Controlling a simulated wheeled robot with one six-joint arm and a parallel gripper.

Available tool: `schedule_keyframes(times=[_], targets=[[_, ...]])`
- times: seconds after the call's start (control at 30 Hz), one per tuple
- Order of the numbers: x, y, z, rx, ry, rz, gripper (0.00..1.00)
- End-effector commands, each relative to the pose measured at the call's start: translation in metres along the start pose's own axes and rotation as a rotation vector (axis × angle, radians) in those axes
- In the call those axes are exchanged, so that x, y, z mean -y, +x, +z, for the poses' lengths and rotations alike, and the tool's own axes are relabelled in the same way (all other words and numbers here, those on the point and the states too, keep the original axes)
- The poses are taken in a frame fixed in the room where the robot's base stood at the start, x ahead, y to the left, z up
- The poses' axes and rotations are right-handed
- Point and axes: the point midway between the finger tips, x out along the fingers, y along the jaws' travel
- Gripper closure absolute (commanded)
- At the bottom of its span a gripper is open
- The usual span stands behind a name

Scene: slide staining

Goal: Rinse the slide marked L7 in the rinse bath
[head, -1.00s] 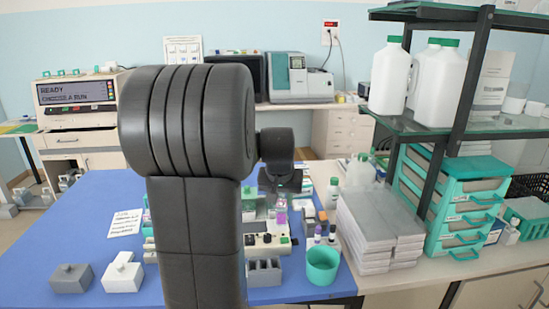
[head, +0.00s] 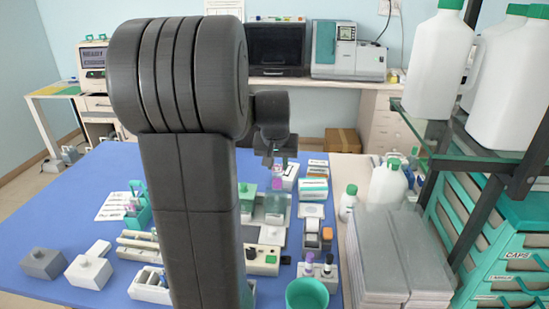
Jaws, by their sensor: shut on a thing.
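My gripper (head: 277,161) hangs over the middle of the blue table, partly behind my own arm. It is shut on a small thin slide (head: 278,183) with a pinkish part, pointing down. I cannot read any mark on the slide. Just below it is a grey, translucent open bath (head: 273,208). The slide's lower end is at or just above the bath; I cannot tell whether it is inside. A green-lidded container (head: 247,193) stands just left of the bath.
A white device with a green button (head: 263,262) is in front of the bath. A green cup (head: 307,294) and purple-capped tubes (head: 318,265) stand front right. Grey stacked trays (head: 375,255) and a shelf of white jugs (head: 433,65) are at right.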

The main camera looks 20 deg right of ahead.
Motion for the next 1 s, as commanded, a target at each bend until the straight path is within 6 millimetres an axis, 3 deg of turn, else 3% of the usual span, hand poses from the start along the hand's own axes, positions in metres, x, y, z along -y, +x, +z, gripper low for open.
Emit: schedule_keyframes(times=[1.0], targets=[[0.000,0.071,0.029,0.000,0.000,0.000,1.00]])
